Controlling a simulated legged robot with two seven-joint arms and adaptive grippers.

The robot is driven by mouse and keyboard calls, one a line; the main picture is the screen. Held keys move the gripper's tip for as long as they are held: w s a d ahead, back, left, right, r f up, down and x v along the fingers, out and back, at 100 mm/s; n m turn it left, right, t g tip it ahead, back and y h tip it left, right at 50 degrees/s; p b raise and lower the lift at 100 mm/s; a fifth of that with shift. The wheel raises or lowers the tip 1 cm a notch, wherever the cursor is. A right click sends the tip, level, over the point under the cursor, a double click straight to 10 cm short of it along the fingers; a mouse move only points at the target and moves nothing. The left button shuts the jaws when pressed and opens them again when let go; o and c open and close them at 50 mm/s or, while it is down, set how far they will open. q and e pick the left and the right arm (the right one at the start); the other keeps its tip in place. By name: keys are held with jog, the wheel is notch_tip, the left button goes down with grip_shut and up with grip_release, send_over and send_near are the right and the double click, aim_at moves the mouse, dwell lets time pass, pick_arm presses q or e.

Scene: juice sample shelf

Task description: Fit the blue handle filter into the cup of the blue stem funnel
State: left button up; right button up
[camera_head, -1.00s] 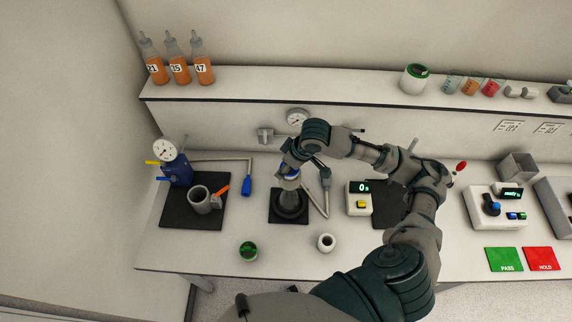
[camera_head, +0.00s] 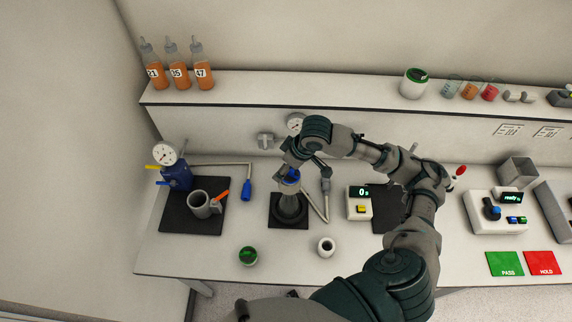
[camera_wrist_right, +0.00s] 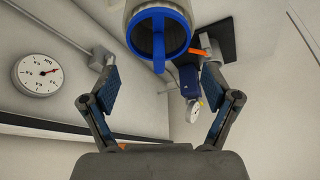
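The blue handle filter (camera_wrist_right: 141,23) shows in the right wrist view as a blue ring with a blue handle across it. It appears to sit at the mouth of a pale grey cup (camera_wrist_right: 131,6); its depth cannot be told. In the head view the filter's blue top (camera_head: 293,175) is at the top of the grey funnel (camera_head: 289,194), upright on a black stand. My right gripper (camera_head: 293,160) is just above it. In the wrist view its fingers (camera_wrist_right: 158,88) are wide apart, with nothing between them. The funnel's stem is hidden. My left gripper is out of view.
A green-topped jar (camera_head: 248,256) and a white jar (camera_head: 326,246) stand in front. A scale (camera_head: 359,205) is to the right. A shelf (camera_head: 320,87) runs behind.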

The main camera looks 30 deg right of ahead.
jog(key=shift+r, duration=0.2)
jog(key=v, duration=1.1)
jog(key=shift+r, duration=0.2)
jog(key=shift+d, duration=0.15)
